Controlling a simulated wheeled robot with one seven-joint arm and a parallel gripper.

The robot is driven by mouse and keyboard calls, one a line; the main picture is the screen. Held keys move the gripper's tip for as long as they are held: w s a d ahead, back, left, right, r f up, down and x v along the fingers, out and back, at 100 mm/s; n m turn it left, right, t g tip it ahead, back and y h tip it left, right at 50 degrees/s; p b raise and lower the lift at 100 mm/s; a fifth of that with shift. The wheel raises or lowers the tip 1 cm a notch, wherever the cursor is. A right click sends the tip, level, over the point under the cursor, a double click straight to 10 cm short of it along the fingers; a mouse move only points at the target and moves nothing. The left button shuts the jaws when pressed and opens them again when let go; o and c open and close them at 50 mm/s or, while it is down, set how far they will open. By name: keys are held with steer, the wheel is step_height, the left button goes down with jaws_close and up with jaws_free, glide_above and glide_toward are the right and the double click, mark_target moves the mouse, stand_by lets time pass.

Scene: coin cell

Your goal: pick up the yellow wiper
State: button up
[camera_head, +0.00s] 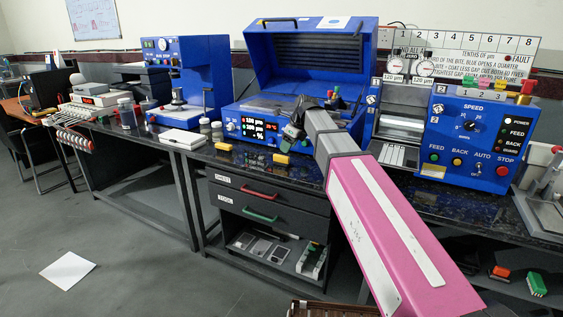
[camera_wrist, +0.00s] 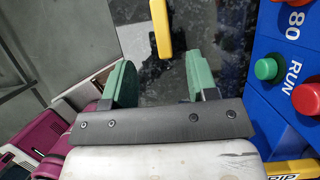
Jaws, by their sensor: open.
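A long yellow piece, likely the yellow wiper (camera_wrist: 162,28), lies on the dark speckled worktop at the top of the wrist view, cut off by the frame edge. It is ahead of my gripper (camera_wrist: 158,82), roughly in line with the gap between its green fingers. The fingers are apart with nothing between them. In the head view, my gripper (camera_head: 292,131) hangs over the front of the bench before the middle blue machine. Two small yellow pieces lie near the front edge there, one at the left (camera_head: 223,147) and one below my gripper (camera_head: 281,159); I cannot tell which is the wiper.
The blue machine (camera_head: 262,128) with an open lid stands behind my gripper. A blue panel with buttons (camera_wrist: 292,65) is close on the right in the wrist view. Jars (camera_head: 211,129) stand to the left. Drawers (camera_head: 262,196) are below the worktop (camera_head: 310,168).

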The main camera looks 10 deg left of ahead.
mark_target(282, 156)
steer(key=shift+w+x, duration=0.1)
steer(key=shift+x, duration=1.85)
steer(key=shift+w+x, duration=0.15)
steer(key=shift+x, duration=1.85)
steer(key=shift+r, duration=0.1)
jaws_close()
